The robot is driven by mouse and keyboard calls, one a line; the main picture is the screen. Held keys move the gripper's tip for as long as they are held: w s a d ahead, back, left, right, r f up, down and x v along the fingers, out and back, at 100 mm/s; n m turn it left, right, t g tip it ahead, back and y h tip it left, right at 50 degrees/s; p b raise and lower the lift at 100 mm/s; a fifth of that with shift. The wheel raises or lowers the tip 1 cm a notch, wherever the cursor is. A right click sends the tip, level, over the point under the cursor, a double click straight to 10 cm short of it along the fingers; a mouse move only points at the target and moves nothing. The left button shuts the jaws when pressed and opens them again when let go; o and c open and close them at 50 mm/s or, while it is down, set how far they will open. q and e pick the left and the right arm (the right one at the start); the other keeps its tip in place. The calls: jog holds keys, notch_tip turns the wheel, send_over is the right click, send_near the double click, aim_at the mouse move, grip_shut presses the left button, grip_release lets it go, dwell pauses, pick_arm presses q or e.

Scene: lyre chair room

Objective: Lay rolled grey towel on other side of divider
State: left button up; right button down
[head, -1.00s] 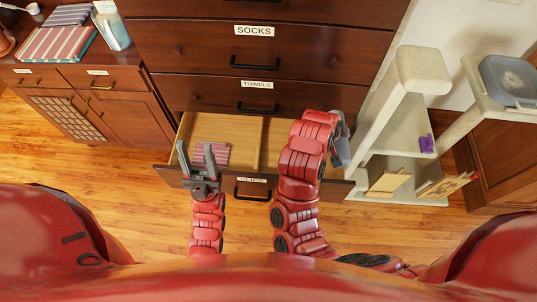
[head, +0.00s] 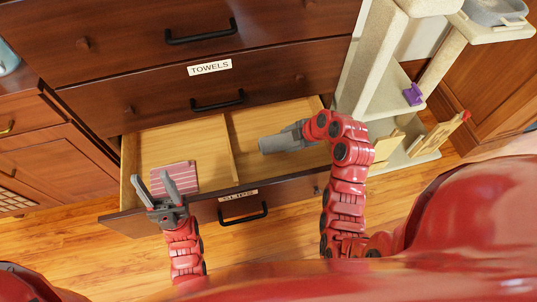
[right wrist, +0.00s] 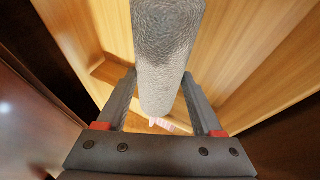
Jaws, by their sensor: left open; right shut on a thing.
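The rolled grey towel (head: 274,144) is between the fingers of my right gripper (head: 294,134), over the right compartment of the open drawer (head: 135,158). It fills the upper middle of the right wrist view (right wrist: 167,50), with a finger on each side. The wooden divider (head: 231,150) runs front to back, just left of the towel. I cannot tell whether the towel touches the drawer floor. My left gripper (head: 157,185) is open and empty over the drawer's front edge at the left compartment.
A pink striped cloth (head: 175,176) lies in the left compartment, close to my left gripper. Closed drawers, one labelled TOWELS (head: 210,68), rise behind. A beige cat tree (head: 375,60) stands to the right. Bare floor of the left compartment shows behind the cloth.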

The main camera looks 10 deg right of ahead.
notch_tip(320, 180, down, 9)
dwell(0.4)
jog(key=shift+c, duration=0.2)
grip_release()
jog(key=v, duration=1.2)
